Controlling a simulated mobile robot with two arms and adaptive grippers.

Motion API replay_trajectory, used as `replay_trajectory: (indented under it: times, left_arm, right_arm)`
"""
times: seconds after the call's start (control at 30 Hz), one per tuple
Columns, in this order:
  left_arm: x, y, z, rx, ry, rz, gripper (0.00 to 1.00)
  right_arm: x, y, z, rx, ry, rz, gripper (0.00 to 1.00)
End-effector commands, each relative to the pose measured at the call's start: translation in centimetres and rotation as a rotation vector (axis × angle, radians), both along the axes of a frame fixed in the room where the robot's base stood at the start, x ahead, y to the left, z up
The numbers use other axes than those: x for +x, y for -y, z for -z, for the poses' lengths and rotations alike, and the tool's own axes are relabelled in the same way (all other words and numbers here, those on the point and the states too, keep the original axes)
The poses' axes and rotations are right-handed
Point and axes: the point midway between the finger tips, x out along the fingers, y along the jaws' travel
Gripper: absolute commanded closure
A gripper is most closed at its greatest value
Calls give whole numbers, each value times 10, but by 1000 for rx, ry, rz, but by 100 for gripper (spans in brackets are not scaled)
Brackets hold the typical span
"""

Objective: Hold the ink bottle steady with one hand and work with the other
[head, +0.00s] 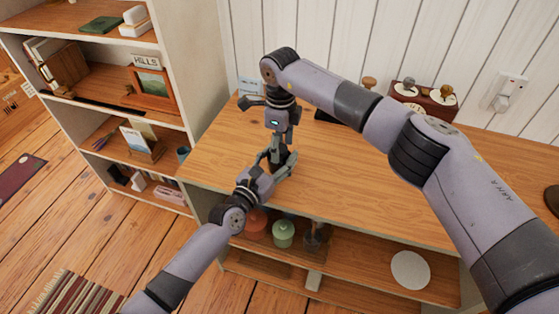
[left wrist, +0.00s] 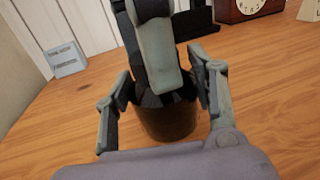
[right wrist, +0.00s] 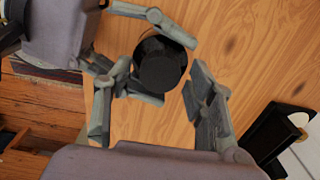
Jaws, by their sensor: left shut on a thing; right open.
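The ink bottle (left wrist: 167,122) is a dark, round, black-brown bottle standing upright on the wooden tabletop. My left gripper (left wrist: 165,95) has its fingers closed on both sides of it. In the right wrist view the bottle's dark round top (right wrist: 160,66) shows from above, with left gripper fingers around it. My right gripper (right wrist: 158,100) is open and points down over the bottle, its fingers apart on either side of the top. In the head view the left gripper (head: 277,166) and right gripper (head: 281,140) meet at the bottle, which they mostly hide.
The wooden table (head: 350,180) has clear room to the right. A dark-red box with dials (head: 425,97) stands at the back by the wall. A small blue-white card (left wrist: 66,58) stands at the back left. A bookshelf (head: 170,75) stands left. Jars such as a green one (head: 284,235) sit on the lower shelf.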

Motion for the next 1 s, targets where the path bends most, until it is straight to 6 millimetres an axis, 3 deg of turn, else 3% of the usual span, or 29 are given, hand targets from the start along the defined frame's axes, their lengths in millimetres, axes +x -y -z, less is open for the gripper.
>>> replay_trajectory:
  times: [0.33,1.0]
  left_arm:
    - [0,0,1,2,-1,0,100]
    - [0,0,1,2,-1,0,100]
  right_arm:
    - [0,0,3,0,1,-1,50]
    - [0,0,3,0,1,-1,94]
